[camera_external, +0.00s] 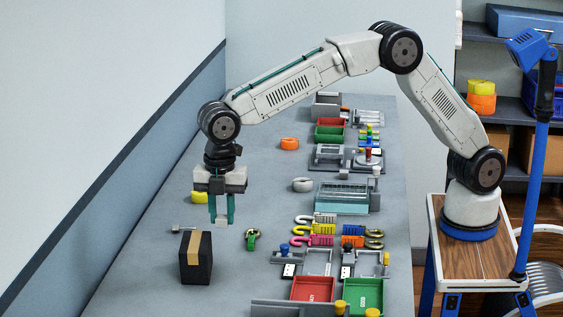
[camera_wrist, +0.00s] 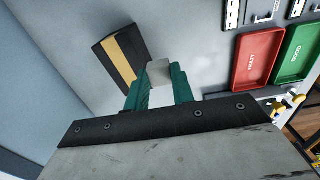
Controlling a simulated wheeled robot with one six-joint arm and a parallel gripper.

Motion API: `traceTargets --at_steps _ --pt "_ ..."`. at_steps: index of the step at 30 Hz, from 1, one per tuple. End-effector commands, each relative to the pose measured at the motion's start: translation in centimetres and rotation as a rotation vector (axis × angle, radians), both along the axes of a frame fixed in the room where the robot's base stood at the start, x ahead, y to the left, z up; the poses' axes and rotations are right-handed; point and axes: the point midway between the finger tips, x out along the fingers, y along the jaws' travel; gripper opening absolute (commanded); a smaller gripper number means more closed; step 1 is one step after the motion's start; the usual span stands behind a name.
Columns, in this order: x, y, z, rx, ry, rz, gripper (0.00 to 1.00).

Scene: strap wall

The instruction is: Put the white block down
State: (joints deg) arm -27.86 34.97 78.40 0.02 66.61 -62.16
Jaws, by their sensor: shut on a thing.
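The white block (camera_wrist: 160,73) is between the green fingertips of my gripper (camera_wrist: 162,82) in the wrist view. My gripper is shut on it. In the external view the block (camera_external: 221,223) shows small and pale at the lower end of my gripper (camera_external: 221,213), which points down over the left part of the grey table (camera_external: 150,262). The block appears to be held above the tabletop, though the exact gap is hard to tell.
A black box with a tan stripe (camera_external: 196,262) stands near the gripper, toward the front. A green-and-brass padlock (camera_external: 251,239) lies to its right. Red (camera_external: 312,289) and green (camera_external: 366,295) trays are at front right. A yellow ring (camera_external: 199,197) lies behind. Table left of the box is clear.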

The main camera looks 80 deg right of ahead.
Motion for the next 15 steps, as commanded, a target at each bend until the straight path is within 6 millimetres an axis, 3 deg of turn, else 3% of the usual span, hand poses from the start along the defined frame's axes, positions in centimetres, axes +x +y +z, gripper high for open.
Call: traceTargets --at_steps 3,10,15 --pt "2.0 0.7 -0.3 0.000 0.000 -0.001 0.03" --pt "3.4 1.2 -0.4 0.000 0.000 -0.001 0.03" --pt "3.3 1.1 -2.9 -0.001 0.003 -0.001 0.03"
